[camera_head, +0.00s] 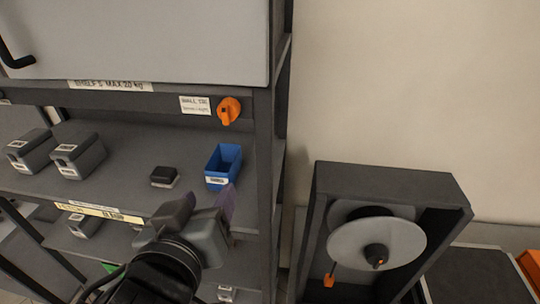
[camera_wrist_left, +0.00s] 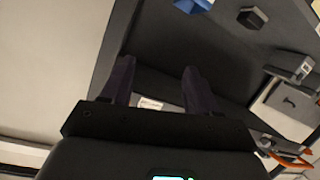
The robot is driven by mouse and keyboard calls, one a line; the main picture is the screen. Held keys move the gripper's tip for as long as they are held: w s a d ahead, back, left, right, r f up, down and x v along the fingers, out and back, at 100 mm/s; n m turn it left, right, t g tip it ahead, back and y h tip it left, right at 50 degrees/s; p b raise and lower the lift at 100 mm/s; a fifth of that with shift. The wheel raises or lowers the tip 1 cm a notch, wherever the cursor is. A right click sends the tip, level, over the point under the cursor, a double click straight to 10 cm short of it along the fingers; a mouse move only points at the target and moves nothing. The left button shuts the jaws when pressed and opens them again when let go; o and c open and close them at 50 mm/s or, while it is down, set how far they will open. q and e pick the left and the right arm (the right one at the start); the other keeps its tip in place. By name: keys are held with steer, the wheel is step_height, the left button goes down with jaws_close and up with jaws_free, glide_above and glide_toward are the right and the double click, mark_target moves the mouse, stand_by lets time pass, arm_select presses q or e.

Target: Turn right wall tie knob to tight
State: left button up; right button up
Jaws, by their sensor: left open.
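The orange wall tie knob (camera_head: 229,111) sits on the dark shelf frame at the right end, beside a white label (camera_head: 195,105) that reads roughly "WALL TIE". Its exact setting is too small to tell. My left gripper (camera_head: 226,202) is below the knob and in front of the shelf, apart from it. In the left wrist view its two fingers (camera_wrist_left: 156,84) are spread with nothing between them. The knob is not visible in the left wrist view. My right gripper is not in view.
A blue bin (camera_head: 223,166), a small black box (camera_head: 164,177) and grey boxes (camera_head: 78,157) stand on the shelf below the knob. A dark stand with a grey disc (camera_head: 377,244) is at the right. The wall right of the shelf is bare.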

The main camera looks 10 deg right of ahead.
mark_target(226, 118)
arm_select(q)
step_height(226, 118, up, 9)
steer(key=s+d+m+t+h+b, duration=0.1)
steer(key=s+t+b, duration=0.1)
steer(key=s+t, duration=0.1)
steer(key=x, duration=0.5)
steer(key=p+x, duration=0.1)
steer(key=x, duration=0.2)
steer(key=shift+w+d+r, duration=0.25)
steer(key=shift+x, duration=0.8)
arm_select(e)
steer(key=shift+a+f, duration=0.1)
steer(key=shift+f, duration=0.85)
arm_select(q)
steer(key=shift+c, duration=0.4)
steer(key=c, duration=1)
